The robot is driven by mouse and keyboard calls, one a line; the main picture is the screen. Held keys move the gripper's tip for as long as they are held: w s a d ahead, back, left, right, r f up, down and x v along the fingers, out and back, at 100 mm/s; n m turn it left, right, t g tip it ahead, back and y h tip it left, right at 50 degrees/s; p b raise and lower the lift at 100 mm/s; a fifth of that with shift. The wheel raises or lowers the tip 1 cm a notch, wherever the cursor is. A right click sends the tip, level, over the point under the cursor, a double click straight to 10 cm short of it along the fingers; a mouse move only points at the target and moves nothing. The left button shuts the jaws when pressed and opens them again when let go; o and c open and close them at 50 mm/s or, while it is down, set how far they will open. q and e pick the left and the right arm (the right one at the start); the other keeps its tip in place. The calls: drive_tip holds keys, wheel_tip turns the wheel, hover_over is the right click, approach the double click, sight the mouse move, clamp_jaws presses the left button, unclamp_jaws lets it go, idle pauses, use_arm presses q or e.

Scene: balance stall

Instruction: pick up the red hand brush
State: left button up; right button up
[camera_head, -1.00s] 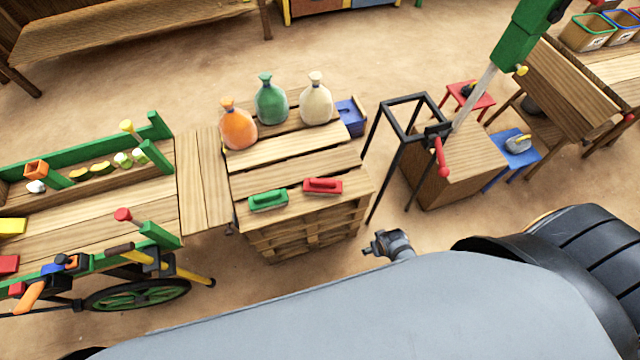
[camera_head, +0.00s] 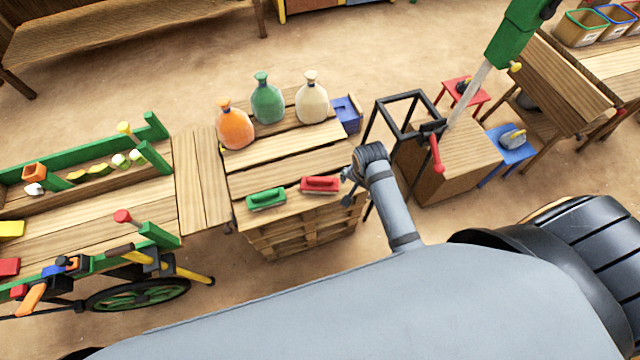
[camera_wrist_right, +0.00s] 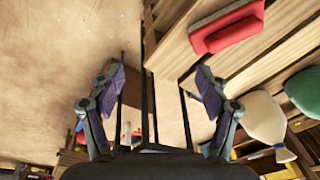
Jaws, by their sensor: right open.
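The red hand brush (camera_head: 320,184) lies on the slatted wooden pallet stack (camera_head: 290,162), near its front right corner. My right gripper (camera_head: 347,186) is just right of the brush, beside the pallet's right edge, and looks apart from it. In the right wrist view the brush (camera_wrist_right: 228,27) shows at the upper right, beyond the right finger and not between the fingers. The right gripper (camera_wrist_right: 155,88) is open and empty there, with its two fingers spread wide. My left gripper is in neither view.
A green hand brush (camera_head: 266,198) lies left of the red one. Orange, green and cream sacks (camera_head: 311,98) stand behind, with a blue box (camera_head: 346,114) at the back right corner. A black metal frame (camera_head: 402,120) stands close right of my right gripper.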

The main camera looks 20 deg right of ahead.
sight(321, 181)
drive_tip(key=w+a+f+m, duration=0.1)
drive_tip(key=w+a+m, duration=0.1)
drive_tip(key=w+m, duration=0.1)
drive_tip(key=w+a+f+m+g, duration=0.1)
drive_tip(key=w+a+m, duration=0.2)
drive_tip(key=m, duration=0.1)
drive_tip(key=w+a+f+m, duration=0.1)
drive_tip(key=w+a+m, duration=0.1)
drive_tip(key=w+m, duration=0.1)
drive_tip(key=shift+w+a+f+m+g+y, duration=0.2)
drive_tip(key=shift+a+m+g+y, duration=0.1)
drive_tip(key=shift+m, duration=0.2)
drive_tip(key=shift+w+a+m, duration=0.2)
drive_tip(key=shift+a+m, duration=0.1)
drive_tip(key=shift+m, duration=0.2)
wheel_tip(321, 181, down, 6)
drive_tip(key=b, duration=0.6)
drive_tip(key=shift+r, duration=0.25)
drive_tip(key=f+b, duration=0.1)
drive_tip(key=b, duration=0.1)
drive_tip(key=f+b, duration=0.2)
drive_tip(key=b, duration=0.1)
drive_tip(key=w+f+b, duration=0.1)
drive_tip(key=f+b, duration=0.1)
drive_tip(key=b, duration=0.1)
drive_tip(key=shift+a+f, duration=0.25)
drive_tip(key=shift+a, duration=0.1)
drive_tip(key=shift+r, duration=0.2)
drive_tip(key=c, duration=1.5)
drive_tip(key=shift+r, duration=0.1)
